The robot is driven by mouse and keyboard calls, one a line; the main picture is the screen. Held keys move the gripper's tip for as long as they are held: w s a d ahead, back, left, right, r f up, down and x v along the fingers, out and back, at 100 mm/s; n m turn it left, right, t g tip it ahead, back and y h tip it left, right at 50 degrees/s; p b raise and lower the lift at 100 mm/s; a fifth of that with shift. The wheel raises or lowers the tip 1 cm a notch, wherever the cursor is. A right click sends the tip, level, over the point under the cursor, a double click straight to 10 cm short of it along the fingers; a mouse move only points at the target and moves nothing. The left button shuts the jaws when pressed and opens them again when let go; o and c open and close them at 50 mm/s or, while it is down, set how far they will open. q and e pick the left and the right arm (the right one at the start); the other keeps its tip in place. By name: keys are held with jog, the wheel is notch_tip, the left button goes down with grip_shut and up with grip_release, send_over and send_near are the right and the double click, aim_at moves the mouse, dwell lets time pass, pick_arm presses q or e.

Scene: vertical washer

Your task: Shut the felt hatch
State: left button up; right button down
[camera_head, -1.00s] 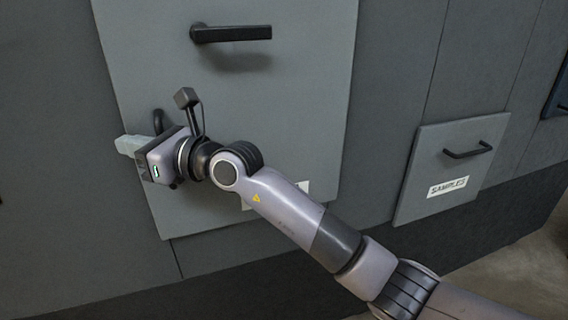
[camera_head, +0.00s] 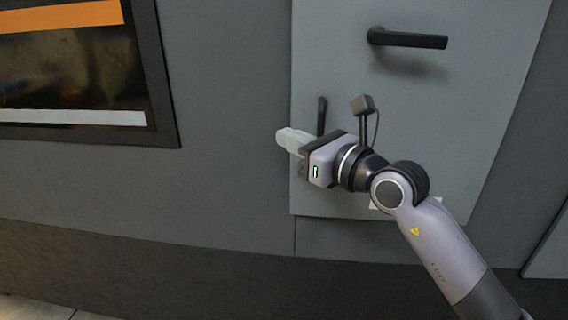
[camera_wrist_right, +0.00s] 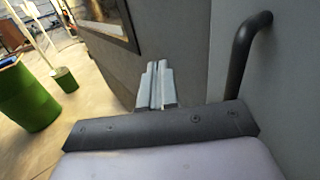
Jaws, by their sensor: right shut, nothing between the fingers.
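A tall light-grey panel (camera_head: 455,110) is set in the dark grey machine front. It looks closed against the front, but I cannot tell for certain. It has a black horizontal handle (camera_head: 410,40) near the top and a black upright handle (camera_head: 321,112) near its left edge. A white label (camera_head: 433,201) is mostly hidden by my arm, so I cannot read whether this is the felt hatch. My right gripper (camera_head: 288,139) is shut and empty in front of the panel's left edge. In the right wrist view its fingers (camera_wrist_right: 156,84) are together, left of the curved black handle (camera_wrist_right: 240,55). My left gripper is not in view.
A dark-framed window (camera_head: 75,85) is at upper left. Part of another light-grey panel (camera_head: 550,250) shows at the right edge. In the right wrist view, green drums (camera_wrist_right: 28,95) stand on open floor to the left.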

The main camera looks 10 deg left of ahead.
jog(key=s+d+f+m+y, duration=0.1)
jog(key=s+f+m+y, duration=0.15)
jog(key=s, duration=0.25)
jog(key=s+d+f+m+y, duration=0.1)
jog(key=s+d+m, duration=0.15)
jog(key=s, duration=0.25)
jog(key=d+f+m+t+h, duration=0.8)
jog(key=d+f+m+h, duration=0.65)
jog(key=m, duration=1.35)
jog(key=s+d+f+m+g, duration=0.2)
jog(key=s+d+f+m, duration=0.1)
jog(key=f, duration=0.4)
jog(key=s+d+f+m+g+h+p, duration=0.1)
jog(key=s+d+f+m+g, duration=0.2)
jog(key=s+f, duration=0.4)
jog(key=s+d+f+m+g, duration=0.2)
jog(key=s+d+f+m, duration=0.3)
jog(key=f, duration=0.3)
jog(key=shift+s+f+m+g+h, duration=0.3)
jog(key=shift+s+f+m+h, duration=0.1)
jog(key=shift+s+m, duration=0.15)
